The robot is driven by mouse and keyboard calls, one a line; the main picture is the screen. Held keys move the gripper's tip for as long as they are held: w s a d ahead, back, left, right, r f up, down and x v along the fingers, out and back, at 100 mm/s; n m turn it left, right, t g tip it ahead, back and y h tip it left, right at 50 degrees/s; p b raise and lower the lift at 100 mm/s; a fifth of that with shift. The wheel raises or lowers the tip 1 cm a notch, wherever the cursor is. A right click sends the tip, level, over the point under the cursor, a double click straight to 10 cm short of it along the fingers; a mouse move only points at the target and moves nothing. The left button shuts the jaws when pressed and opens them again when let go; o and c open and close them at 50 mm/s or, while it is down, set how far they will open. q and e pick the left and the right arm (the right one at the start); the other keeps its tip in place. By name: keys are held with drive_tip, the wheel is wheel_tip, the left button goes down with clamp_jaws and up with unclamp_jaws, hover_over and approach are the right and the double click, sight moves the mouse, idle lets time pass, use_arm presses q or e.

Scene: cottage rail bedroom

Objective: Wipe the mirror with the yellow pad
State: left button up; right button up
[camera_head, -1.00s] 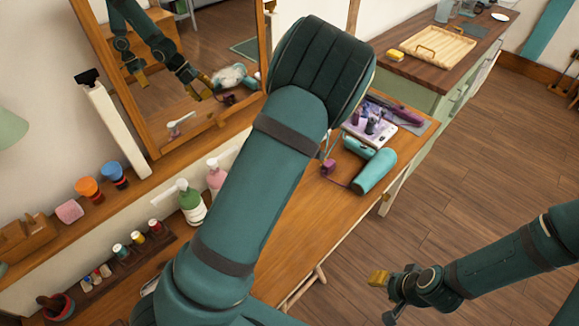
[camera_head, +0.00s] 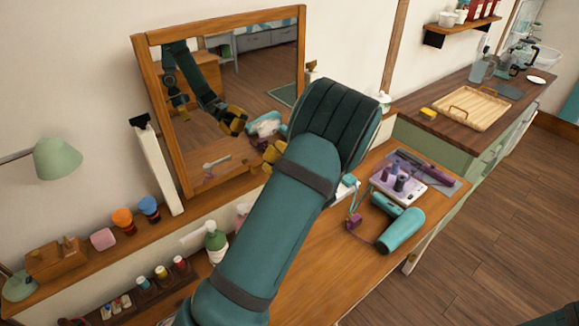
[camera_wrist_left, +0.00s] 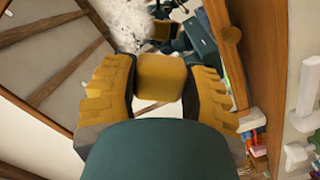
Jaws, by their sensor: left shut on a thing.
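The wood-framed mirror (camera_head: 235,75) leans against the wall behind the dressing table. A whitish speckled patch (camera_head: 265,124) shows low on its right side and also in the left wrist view (camera_wrist_left: 126,22). My left gripper (camera_head: 272,153) is in front of the mirror's lower right, partly hidden by my own arm. In the left wrist view its fingers (camera_wrist_left: 160,88) are shut on the yellow pad (camera_wrist_left: 160,77). The pad appears apart from the glass, with its reflection beyond it. My right gripper is out of view.
A teal hair dryer (camera_head: 401,231) and a tray of purple items (camera_head: 410,180) lie on the dressing table (camera_head: 330,265). A yellow block (camera_head: 428,113) and wooden tray (camera_head: 472,107) are on the far counter.

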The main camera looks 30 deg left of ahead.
sight(281, 123)
use_arm(q)
drive_tip(key=shift+s+a+r+n+g+y, duration=0.25)
drive_tip(key=shift+s+r+g+y, duration=0.05)
drive_tip(key=shift+r, duration=0.15)
drive_tip(key=shift+s+a+r+n+g+y, duration=0.2)
drive_tip(key=shift+s+r+n+g+y, duration=0.1)
drive_tip(key=shift+r, duration=0.1)
drive_tip(key=shift+x, duration=2.95)
drive_tip(key=shift+x, duration=0.9)
drive_tip(key=shift+w, duration=0.2)
drive_tip(key=shift+w+d+b, duration=0.4)
drive_tip(key=shift+w+b, duration=0.05)
drive_tip(key=shift+w, duration=0.75)
drive_tip(key=shift+w+d+b, duration=0.4)
drive_tip(key=shift+w+d, duration=0.05)
drive_tip(key=shift+w, duration=0.8)
drive_tip(key=shift+w+d+b, duration=0.4)
drive_tip(key=shift+w+b, duration=0.05)
drive_tip(key=shift+w, duration=0.75)
drive_tip(key=shift+w+d+b, duration=0.25)
drive_tip(key=shift+w+d, duration=0.05)
drive_tip(key=shift+w, duration=0.5)
drive_tip(key=shift+w+d+b, duration=0.2)
drive_tip(key=shift+w+d, duration=0.1)
drive_tip(key=shift+w, duration=0.45)
